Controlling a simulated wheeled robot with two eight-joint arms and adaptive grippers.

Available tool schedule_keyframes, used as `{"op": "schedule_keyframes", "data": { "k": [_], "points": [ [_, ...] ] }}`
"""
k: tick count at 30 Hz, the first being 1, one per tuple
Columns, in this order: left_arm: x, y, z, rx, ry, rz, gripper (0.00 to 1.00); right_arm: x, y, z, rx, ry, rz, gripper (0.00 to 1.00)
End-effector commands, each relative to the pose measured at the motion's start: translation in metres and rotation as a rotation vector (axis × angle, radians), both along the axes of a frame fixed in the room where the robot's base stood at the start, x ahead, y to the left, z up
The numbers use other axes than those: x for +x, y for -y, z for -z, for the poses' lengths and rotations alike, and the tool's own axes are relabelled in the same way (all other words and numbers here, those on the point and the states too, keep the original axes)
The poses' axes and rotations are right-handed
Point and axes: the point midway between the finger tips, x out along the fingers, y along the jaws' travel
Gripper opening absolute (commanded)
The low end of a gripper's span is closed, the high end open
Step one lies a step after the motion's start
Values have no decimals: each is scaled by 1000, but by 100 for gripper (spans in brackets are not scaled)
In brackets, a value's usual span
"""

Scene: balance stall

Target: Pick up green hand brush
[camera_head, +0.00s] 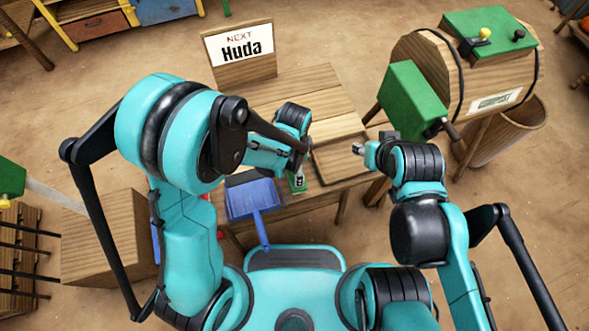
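A small green object, which looks like the green hand brush (297,184), shows at the front edge of the wooden table, just right of the blue dustpan. Only a small part of it shows below my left arm. My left gripper (296,166) is over or at this green part. My own arm links hide most of the gripper, so I cannot tell whether its fingers touch the brush. My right gripper (364,150) is at the table's right side, pointing left, apart from the brush. Its fingers are too small to read.
A blue dustpan (250,198) lies at the front left of the wooden table (312,90). A "NEXT Huda" sign (240,52) stands behind. A wooden barrel (497,82) with green parts stands right, beside a wooden bin (510,130). A wooden box (90,243) is left.

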Motion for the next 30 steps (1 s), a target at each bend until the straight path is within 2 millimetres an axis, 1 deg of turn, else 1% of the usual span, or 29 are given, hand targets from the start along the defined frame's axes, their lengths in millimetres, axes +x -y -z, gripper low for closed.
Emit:
{"op": "schedule_keyframes", "data": {
  "k": [4,7,11,12,14,21,25,30],
  "points": [
    [0,0,-5,0,-1,0,48,0,0,-3,0,0,0,40],
    [0,0,-16,0,-1,0,48,0,0,-9,0,0,0,40],
    [0,0,-39,0,-1,0,48,0,0,-21,0,0,0,40],
    [-1,0,-48,0,-1,0,48,0,0,-25,0,0,0,40],
    [8,13,-53,0,-1,3,48,0,0,-28,0,0,0,40],
    [39,59,-85,0,0,3,48,0,0,-45,0,0,0,40],
    [52,79,-99,0,-1,2,48,0,0,-51,0,0,0,40],
    [62,93,-108,0,0,0,48,0,0,-55,0,0,0,40]
  ]
}}
